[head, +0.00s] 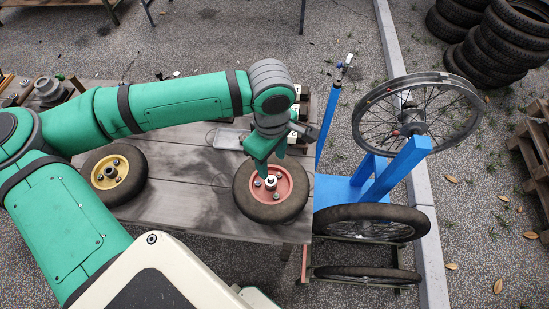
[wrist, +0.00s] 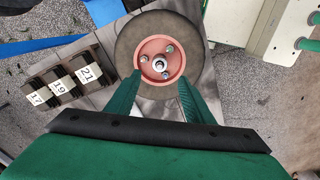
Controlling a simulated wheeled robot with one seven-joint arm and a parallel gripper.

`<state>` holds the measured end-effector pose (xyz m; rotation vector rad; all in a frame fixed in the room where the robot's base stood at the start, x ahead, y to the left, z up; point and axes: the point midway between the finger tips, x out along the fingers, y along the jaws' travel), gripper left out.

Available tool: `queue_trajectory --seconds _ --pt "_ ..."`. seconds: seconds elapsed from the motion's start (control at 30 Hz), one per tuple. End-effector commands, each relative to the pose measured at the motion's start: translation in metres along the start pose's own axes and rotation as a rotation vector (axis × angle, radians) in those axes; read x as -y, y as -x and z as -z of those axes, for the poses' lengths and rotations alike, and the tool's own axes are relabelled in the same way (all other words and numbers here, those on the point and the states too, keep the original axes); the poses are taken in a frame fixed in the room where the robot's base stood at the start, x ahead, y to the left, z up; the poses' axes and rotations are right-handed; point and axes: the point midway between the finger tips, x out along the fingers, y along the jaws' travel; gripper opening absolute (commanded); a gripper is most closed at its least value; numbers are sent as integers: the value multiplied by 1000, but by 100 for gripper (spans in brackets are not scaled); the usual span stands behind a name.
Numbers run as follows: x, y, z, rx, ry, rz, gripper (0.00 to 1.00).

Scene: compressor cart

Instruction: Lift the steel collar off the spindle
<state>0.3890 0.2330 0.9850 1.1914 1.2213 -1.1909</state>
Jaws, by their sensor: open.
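A bright steel collar (wrist: 160,65) sits at the centre of a red hub (wrist: 150,47) in the wrist view, around what looks like a dark spindle end. The hub belongs to a black-tyred wheel (head: 243,194) lying flat on the bench. In the head view the collar (head: 270,181) shows small and pale, just below my fingertips. My gripper (wrist: 160,76) is open and empty, its green fingers reaching down on either side of the hub's near edge. In the head view my gripper (head: 268,166) hangs over the hub and partly hides it. I cannot tell its exact height.
A yellow-hubbed wheel (head: 137,174) lies left on the wooden bench (head: 200,215). Numbered blocks (wrist: 73,78) stand beside the red-hubbed wheel. A blue stand (head: 400,165) with a spoked wheel (head: 365,108) rises to the right. A grey flat box (head: 229,138) lies behind.

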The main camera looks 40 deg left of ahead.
Motion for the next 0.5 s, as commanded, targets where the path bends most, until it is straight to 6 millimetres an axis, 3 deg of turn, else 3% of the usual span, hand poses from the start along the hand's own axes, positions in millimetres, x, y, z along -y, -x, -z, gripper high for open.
queue_trajectory --seconds 0.17,0.5 --pt "1 -17 0 1 1 3 48" --pt "0 -73 -1 4 2 0 48"
